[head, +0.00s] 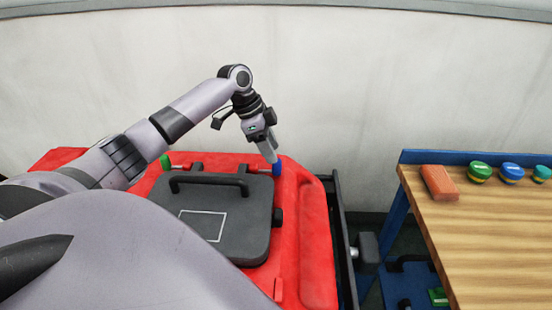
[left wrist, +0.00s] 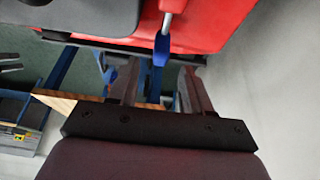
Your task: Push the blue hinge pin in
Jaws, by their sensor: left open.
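The blue hinge pin (head: 277,169) sticks out at the far right corner of the dark grey lid (head: 255,215) on the red tank (head: 310,240). In the left wrist view the pin's blue end (left wrist: 162,48) is on a light shaft against the red body. My left gripper (head: 269,151) points down with its fingertips just above or beside the blue end. In the left wrist view its two fingers (left wrist: 160,72) are apart, with the blue end lined up with the gap and nothing gripped. Whether a finger touches the pin is unclear. My right gripper does not show.
A green pin (head: 165,162) sits at the lid's far left, beside the black handle (head: 210,180). A wooden bench (head: 490,225) on the right holds an orange block (head: 439,182) and several round-topped pieces. A pale wall (head: 340,80) stands behind the tank.

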